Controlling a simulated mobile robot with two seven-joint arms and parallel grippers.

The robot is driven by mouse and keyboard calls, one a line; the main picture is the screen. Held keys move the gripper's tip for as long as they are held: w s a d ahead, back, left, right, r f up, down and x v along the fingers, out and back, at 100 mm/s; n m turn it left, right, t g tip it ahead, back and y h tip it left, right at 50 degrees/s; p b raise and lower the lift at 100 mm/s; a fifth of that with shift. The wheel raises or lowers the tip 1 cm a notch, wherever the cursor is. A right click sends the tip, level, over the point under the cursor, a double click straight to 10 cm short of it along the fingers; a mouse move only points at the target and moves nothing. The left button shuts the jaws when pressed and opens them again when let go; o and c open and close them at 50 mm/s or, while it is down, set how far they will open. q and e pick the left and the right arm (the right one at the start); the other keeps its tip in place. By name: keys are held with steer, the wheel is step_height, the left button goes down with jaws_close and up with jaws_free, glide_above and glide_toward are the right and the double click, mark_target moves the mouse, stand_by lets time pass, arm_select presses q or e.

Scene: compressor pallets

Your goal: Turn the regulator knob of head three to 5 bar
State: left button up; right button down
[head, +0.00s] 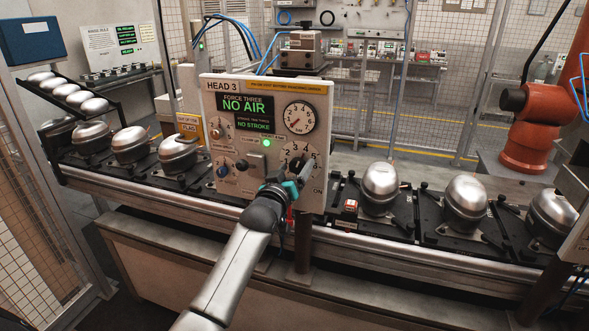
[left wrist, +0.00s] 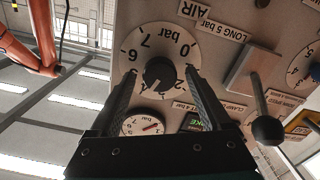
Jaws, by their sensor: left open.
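The head three panel (head: 262,95) faces me, with a screen (head: 246,106) reading "NO AIR" and "NO STROKE". The black regulator knob (left wrist: 160,74) sits on a white dial (left wrist: 160,45), which appears upside down in the left wrist view. In the head view my gripper partly hides the dial (head: 295,150). My left gripper (left wrist: 162,78) is open, with one finger on each side of the knob. I cannot tell if either finger touches it. The knob's exact setting is unclear. A round gauge (head: 299,117) with a needle is above the dial. My right gripper is not in view.
A lever with a black ball (left wrist: 267,130) sticks out beside the dial. Smaller knobs (head: 223,171) are at the panel's left. Compressors (head: 381,189) stand on pallets along the conveyor on both sides. An orange robot arm (head: 527,120) is at the back right.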

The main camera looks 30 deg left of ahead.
arm_select(q)
steer(key=shift+c, duration=0.3)
jaws_close()
stand_by(0.3)
steer(key=m+p, duration=0.1)
steer(key=m, duration=0.2)
steer(key=shift+p, duration=0.3)
steer(key=shift+d+m+p, duration=0.1)
steer(key=shift+m+p, duration=0.45)
steer(key=shift+m, duration=1.75)
steer(key=shift+o, duration=0.3)
jaws_free()
